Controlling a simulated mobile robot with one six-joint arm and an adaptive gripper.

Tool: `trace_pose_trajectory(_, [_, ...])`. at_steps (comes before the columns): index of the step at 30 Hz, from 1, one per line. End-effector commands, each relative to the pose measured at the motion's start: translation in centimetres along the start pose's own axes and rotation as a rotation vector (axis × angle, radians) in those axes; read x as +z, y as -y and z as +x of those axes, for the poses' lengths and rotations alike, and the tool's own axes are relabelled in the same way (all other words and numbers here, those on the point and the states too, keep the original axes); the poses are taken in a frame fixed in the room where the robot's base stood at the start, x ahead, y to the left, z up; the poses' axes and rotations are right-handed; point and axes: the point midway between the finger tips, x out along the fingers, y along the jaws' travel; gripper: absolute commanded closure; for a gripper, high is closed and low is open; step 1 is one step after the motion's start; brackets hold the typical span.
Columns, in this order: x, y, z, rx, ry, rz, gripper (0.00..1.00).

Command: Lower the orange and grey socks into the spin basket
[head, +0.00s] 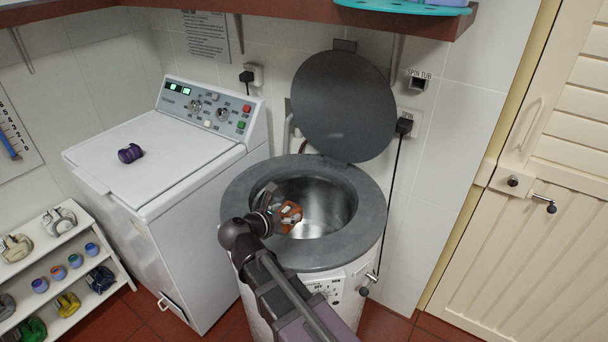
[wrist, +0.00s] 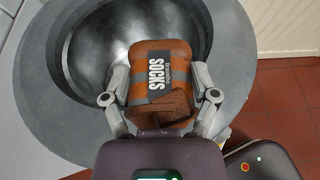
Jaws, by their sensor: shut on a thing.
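The orange and grey socks (wrist: 160,78) are a rolled bundle with a dark label reading SOCKS. In the head view the socks (head: 290,214) show at the opening of the spin basket. My gripper (wrist: 158,92) is shut on them, one finger on each side; it also shows in the head view (head: 279,208). The spin basket (head: 322,212) is a round metal bowl inside a grey rim (head: 372,222), and it looks empty. The socks are over its near left part. I cannot tell how far they are above or below the rim.
The spin tub's round dark lid (head: 343,105) stands open behind the basket. A white washing machine (head: 160,165) with a purple bundle (head: 130,153) on top stands to the left. A white shelf (head: 65,265) holds several bundles. A cream louvred door (head: 530,200) is at the right.

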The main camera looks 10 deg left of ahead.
Motion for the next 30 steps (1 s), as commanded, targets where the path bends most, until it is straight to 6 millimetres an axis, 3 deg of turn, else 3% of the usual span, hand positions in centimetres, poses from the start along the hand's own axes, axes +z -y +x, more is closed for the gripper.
trace_pose_trajectory(5, [-0.1,-0.6,0.0,0.007,0.0,-0.003,0.81])
trace_pose_trajectory(10, [0.4,-2.0,1.9,0.014,-0.002,-0.007,0.81])
trace_pose_trajectory(14, [1.1,-3.6,4.8,0.022,-0.004,-0.01,0.81])
trace_pose_trajectory(24, [4.0,-7.3,14.2,0.05,-0.003,-0.021,0.81])
trace_pose_trajectory(30, [5.0,-7.9,17.0,0.061,0.0,-0.025,0.81])
